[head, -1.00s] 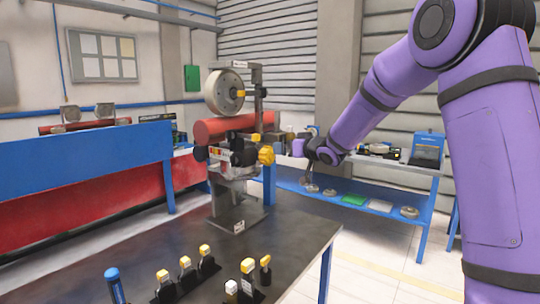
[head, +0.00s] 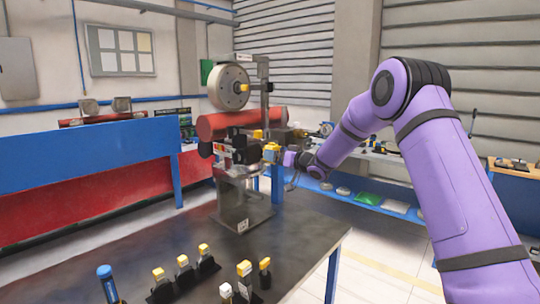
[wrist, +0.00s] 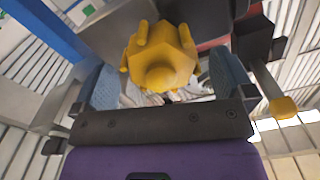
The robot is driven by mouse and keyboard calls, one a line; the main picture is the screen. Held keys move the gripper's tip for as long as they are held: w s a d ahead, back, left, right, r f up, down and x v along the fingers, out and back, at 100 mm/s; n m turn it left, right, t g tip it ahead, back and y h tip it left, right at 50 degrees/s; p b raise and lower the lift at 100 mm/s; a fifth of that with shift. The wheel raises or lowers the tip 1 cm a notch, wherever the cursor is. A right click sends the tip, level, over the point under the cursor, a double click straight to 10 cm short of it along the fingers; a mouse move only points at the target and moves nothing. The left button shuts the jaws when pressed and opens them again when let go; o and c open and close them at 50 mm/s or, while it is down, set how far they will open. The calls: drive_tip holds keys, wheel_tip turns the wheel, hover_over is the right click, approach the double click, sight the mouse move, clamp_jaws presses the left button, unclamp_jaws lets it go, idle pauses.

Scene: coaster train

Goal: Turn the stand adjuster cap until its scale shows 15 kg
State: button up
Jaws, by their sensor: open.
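The yellow lobed adjuster cap (head: 271,152) sticks out from the right side of the stand (head: 238,185) on the dark table. In the wrist view the cap (wrist: 160,58) is large, with knobs around its rim and a round boss facing me. My gripper (wrist: 167,82) is open, with one blue-grey finger on each side of the cap. I cannot tell whether either finger touches it. In the head view my gripper (head: 283,157) is at the right of the cap, very close to it. The scale reading is too small to make out.
A red cylinder (head: 228,122) and a grey wheel (head: 229,87) sit above the cap. In the wrist view a yellow-tipped lever (wrist: 283,107) is close to the right finger. Several yellow-topped pieces (head: 183,262) stand at the table's front. The table's right side is clear.

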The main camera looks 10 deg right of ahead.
drive_tip(key=shift+x, duration=2)
drive_tip(key=c, duration=0.9)
